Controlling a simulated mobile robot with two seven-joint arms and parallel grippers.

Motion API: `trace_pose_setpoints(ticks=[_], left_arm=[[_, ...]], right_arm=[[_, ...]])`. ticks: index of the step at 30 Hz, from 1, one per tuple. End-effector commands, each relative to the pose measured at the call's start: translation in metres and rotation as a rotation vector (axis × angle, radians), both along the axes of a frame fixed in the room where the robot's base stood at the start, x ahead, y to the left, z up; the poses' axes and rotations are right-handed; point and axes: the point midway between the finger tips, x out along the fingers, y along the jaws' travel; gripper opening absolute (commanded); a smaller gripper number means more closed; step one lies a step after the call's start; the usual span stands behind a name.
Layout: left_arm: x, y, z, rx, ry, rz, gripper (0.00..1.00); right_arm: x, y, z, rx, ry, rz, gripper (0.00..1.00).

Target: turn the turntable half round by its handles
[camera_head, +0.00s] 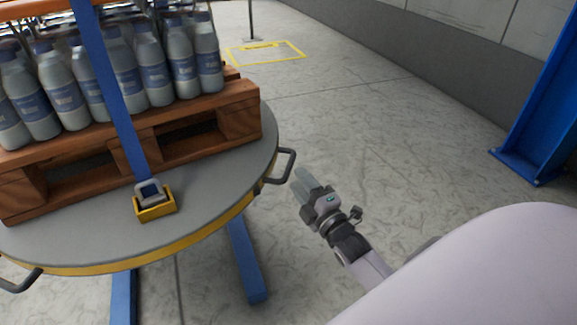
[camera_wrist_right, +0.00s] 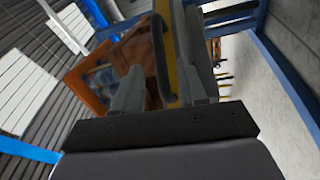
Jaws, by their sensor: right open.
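The round grey turntable (camera_head: 215,192) with a yellow rim fills the left of the head view. A dark grey loop handle (camera_head: 289,166) sticks out from its right edge, and a second handle (camera_head: 22,284) shows at the lower left. My right gripper (camera_head: 299,180) is open and empty, just right of the right handle, apparently a small gap away. In the right wrist view, the dark handle bar (camera_wrist_right: 161,58) lines up between the open fingers of my right gripper (camera_wrist_right: 164,88). My left gripper is not in view.
A wooden pallet (camera_head: 240,121) of several grey bottles (camera_head: 160,82) stands on the turntable. A blue strap (camera_head: 112,80) runs down to a yellow buckle bracket (camera_head: 156,207). A blue post (camera_head: 540,110) stands at right.

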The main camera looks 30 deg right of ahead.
Motion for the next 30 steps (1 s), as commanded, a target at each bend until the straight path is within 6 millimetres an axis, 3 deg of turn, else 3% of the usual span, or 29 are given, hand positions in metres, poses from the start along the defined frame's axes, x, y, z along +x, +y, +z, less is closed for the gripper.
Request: trace_pose_setpoints(ticks=[12, 24, 25, 28, 30], left_arm=[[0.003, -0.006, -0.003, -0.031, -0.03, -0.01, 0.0], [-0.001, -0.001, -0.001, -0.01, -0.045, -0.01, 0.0], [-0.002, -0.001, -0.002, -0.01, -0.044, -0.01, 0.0], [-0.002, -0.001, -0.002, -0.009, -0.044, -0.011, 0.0], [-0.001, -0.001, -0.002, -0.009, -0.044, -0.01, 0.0]], right_arm=[[0.052, -0.002, 0.006, 0.003, 0.0, 0.002, 0.41], [0.059, -0.002, 0.008, 0.004, 0.002, 0.002, 0.41], [0.059, -0.002, 0.008, 0.004, 0.002, 0.002, 0.38], [0.058, -0.002, 0.008, 0.004, 0.002, 0.002, 0.06], [0.058, -0.002, 0.008, 0.004, 0.002, 0.002, 0.0]])
